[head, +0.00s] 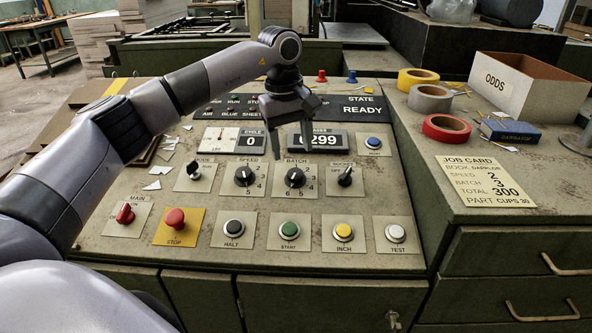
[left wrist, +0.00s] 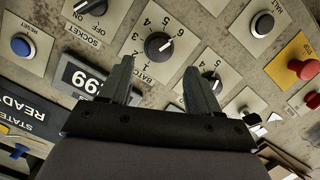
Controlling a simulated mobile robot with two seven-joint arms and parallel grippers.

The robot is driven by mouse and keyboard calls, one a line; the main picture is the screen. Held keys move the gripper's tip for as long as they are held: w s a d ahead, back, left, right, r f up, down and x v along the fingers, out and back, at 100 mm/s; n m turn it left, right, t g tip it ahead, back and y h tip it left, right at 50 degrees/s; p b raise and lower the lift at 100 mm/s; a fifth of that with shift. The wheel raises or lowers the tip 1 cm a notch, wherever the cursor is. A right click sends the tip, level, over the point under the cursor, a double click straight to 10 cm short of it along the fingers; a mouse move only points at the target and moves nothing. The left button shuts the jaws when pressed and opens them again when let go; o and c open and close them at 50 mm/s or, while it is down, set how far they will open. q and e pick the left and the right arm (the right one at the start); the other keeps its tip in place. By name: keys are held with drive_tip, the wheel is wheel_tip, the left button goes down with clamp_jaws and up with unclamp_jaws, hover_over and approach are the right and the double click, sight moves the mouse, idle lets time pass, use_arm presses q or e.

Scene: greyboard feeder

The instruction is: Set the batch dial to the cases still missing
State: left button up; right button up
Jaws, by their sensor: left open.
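The batch dial (head: 295,178) is a black round knob on a pale plate with numbers around it, in the middle of the panel. It also shows in the left wrist view (left wrist: 158,46), just beyond my fingertips; its exact setting is hard to read. My left gripper (head: 293,154) is open and empty, its fingers pointing down above the dial and partly in front of the cases counter (head: 324,140), which reads 0299. The job card (head: 485,183) at right reads speed 2, batch 3, total 300. My right gripper is out of view.
The speed dial (head: 250,174) is left of the batch dial and the socket switch (head: 345,176) right of it. A row of buttons lies nearer, with the red stop button (head: 175,219) at left. The display (head: 362,107) reads READY. Tape rolls and an ODDS box (head: 520,92) stand at right.

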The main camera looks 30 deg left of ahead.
sight(295, 173)
use_arm(q)
drive_tip(key=f, duration=0.5)
drive_tip(key=shift+w+d+f, duration=0.1)
drive_tip(key=shift+w+d, duration=0.1)
drive_tip(key=shift+w+f, duration=0.1)
drive_tip(key=shift+f, duration=0.55)
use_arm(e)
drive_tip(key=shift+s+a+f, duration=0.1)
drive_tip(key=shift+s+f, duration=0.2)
use_arm(q)
drive_tip(key=c, duration=1)
drive_tip(key=shift+c, duration=0.2)
